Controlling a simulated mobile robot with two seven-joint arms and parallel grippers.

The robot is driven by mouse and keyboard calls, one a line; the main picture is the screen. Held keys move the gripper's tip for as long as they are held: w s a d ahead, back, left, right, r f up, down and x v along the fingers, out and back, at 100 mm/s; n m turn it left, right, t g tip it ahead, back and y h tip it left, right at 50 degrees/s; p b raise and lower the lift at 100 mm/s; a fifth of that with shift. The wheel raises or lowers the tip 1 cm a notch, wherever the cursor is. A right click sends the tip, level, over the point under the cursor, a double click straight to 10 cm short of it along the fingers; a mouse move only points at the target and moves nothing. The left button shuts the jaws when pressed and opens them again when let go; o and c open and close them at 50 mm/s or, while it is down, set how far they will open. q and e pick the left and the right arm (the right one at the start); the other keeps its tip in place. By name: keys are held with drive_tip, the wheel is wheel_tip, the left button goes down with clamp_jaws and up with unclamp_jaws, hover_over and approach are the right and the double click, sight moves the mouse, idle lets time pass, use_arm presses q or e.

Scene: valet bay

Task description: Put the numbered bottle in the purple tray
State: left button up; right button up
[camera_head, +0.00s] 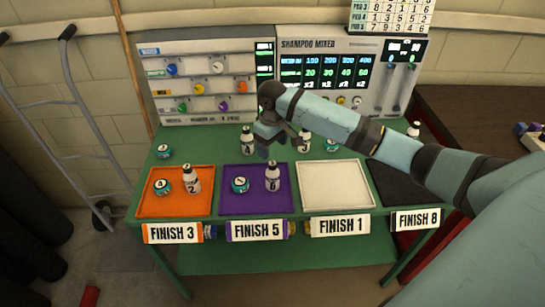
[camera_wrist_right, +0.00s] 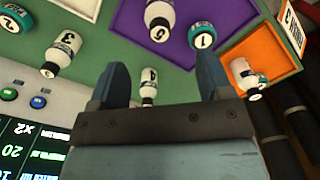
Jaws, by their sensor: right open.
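The purple tray (camera_head: 228,205) sits on the green table and holds a teal jar (camera_head: 240,185) and a white bottle (camera_head: 272,177) with a number hard to read. It also shows at the top of the right wrist view (camera_wrist_right: 258,28). Behind the trays stand a white numbered bottle that looks marked 4 (camera_head: 247,140) and one marked 3 (camera_head: 305,142). My right gripper (camera_head: 275,145) is open and empty above the table behind the purple tray. In the right wrist view, the bottle that looks marked 4 (camera_wrist_right: 148,88) appears between the fingers (camera_wrist_right: 162,78), beyond them. My left gripper is out of view.
An orange tray (camera_head: 150,208) holds a jar and a bottle. A white tray (camera_head: 333,185) is empty. A dark tray (camera_head: 388,180) is partly covered by my right arm. The shampoo mixer panel (camera_head: 320,75) stands at the back. Another bottle (camera_head: 414,130) stands back right.

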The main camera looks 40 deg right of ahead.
drive_tip(key=shift+r, duration=0.45)
drive_tip(key=shift+s+a, duration=0.1)
drive_tip(key=shift+a, duration=0.15)
drive_tip(key=s+a+f+n+t+y, duration=0.1)
drive_tip(key=s+a+f+t+y, duration=0.15)
drive_tip(key=s+a+f, duration=0.4)
drive_tip(key=s+a+f+n+t+y, duration=0.1)
drive_tip(key=s+a+f+t+y, duration=0.2)
drive_tip(key=a+f, duration=0.5)
drive_tip(key=s+a+f+t+h, duration=0.1)
drive_tip(key=s+f+t, duration=0.1)
drive_tip(key=s, duration=0.6)
drive_tip(key=s+a+f+m+t+h, duration=0.1)
drive_tip(key=s+f+t, duration=0.1)
drive_tip(key=s, duration=0.7)
drive_tip(key=shift+s+a+t, duration=0.15)
drive_tip(key=shift+t, duration=0.6)
drive_tip(key=shift+f+m, duration=0.1)
drive_tip(key=shift+m, duration=0.2)
